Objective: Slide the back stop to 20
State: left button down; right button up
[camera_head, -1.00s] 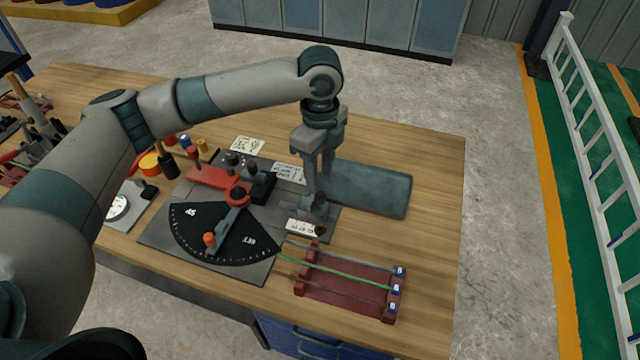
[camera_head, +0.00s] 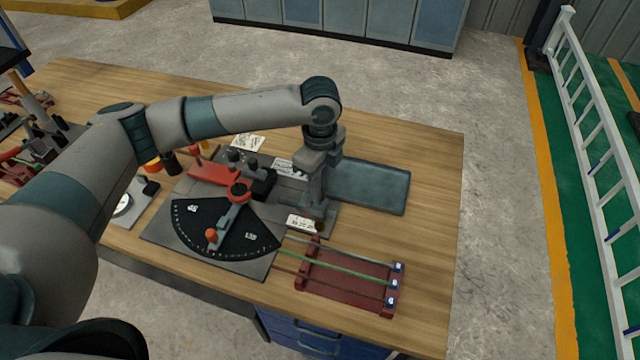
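The bender plate (camera_head: 256,268) lies on the bench and carries a black angle dial (camera_head: 190,228) and a red lever arm (camera_head: 205,174). My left gripper (camera_head: 314,208) points down at the plate's right part, by a white label card (camera_head: 304,222). Its fingers are low over the back stop area, and they overlap in this view, so I cannot tell whether they are open or shut on anything. The back stop is mostly hidden behind the fingers; a small dark brown knob (camera_head: 319,227) shows just below them. The stop's scale is too small to read. My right gripper is out of view.
A red rack (camera_head: 345,290) with thin rods, one green, stands in front right of the gripper. A dial gauge (camera_head: 122,205) is at left.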

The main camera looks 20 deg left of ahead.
pick_arm(q)
jog(key=shift+d+r+p, duration=0.15)
jog(key=shift+d+p, duration=0.25)
jog(key=shift+p, duration=0.05)
jog(key=shift+d+p, duration=0.3)
jog(key=shift+d, duration=0.4)
jog(key=c, duration=1.6)
grip_release()
notch_tip(320, 180, up, 17)
jog(key=b, duration=0.4)
jog(key=shift+r+b, duration=0.1)
jog(key=shift+b, duration=0.2)
